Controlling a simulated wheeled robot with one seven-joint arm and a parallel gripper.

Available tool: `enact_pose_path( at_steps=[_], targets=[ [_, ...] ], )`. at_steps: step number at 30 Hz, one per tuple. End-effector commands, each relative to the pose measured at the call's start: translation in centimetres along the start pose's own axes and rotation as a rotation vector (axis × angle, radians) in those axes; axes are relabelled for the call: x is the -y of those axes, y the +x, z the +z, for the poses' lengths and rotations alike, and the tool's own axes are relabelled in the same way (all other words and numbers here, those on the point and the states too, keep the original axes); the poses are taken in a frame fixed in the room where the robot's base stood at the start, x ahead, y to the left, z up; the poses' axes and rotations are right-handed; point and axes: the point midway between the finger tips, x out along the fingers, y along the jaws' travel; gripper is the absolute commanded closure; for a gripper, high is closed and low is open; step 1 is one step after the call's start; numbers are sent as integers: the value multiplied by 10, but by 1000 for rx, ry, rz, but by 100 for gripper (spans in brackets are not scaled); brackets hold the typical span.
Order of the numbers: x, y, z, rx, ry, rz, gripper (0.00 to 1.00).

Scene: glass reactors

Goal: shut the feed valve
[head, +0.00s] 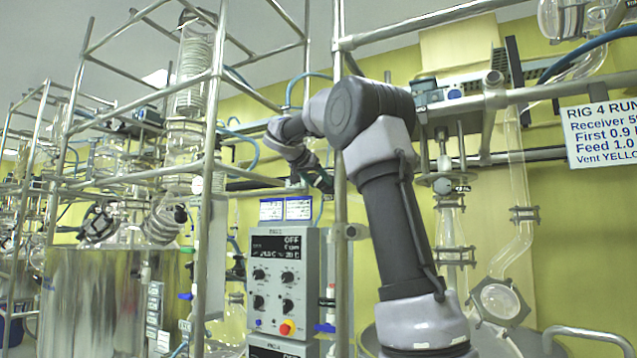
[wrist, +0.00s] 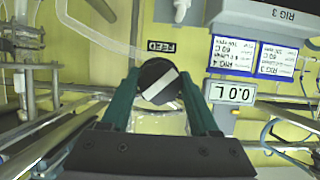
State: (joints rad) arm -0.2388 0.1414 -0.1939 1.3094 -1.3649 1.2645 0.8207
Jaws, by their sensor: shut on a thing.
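The feed valve's round black knob (wrist: 152,70) shows in the wrist view just below a black FEED label (wrist: 161,47). A white bar (wrist: 160,86) crosses its face at a slant, from lower left to upper right. My gripper (wrist: 159,77) has its two green fingers on either side of the knob and is shut on it. In the head view my gripper (head: 318,180) is small, beside a steel upright, and the knob cannot be made out there.
A 0.0 L readout (wrist: 233,92) sits right of the knob, near blue-edged rig cards (wrist: 231,56). In the head view, a steel upright (head: 340,130) stands close to my arm. A control box (head: 285,283) is below, and a RIG 4 sign (head: 600,133) hangs at right.

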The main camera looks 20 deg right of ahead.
Motion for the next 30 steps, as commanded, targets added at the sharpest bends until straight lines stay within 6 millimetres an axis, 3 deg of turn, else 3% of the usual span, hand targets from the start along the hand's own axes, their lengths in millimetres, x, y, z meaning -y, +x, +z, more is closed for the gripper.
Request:
enact_pose_path(
  at_steps=[18,30],
  targets=[
    [-2,1,2,3,501,-204,94],
    [-1,1,2,3,666,-273,94]
  ],
)
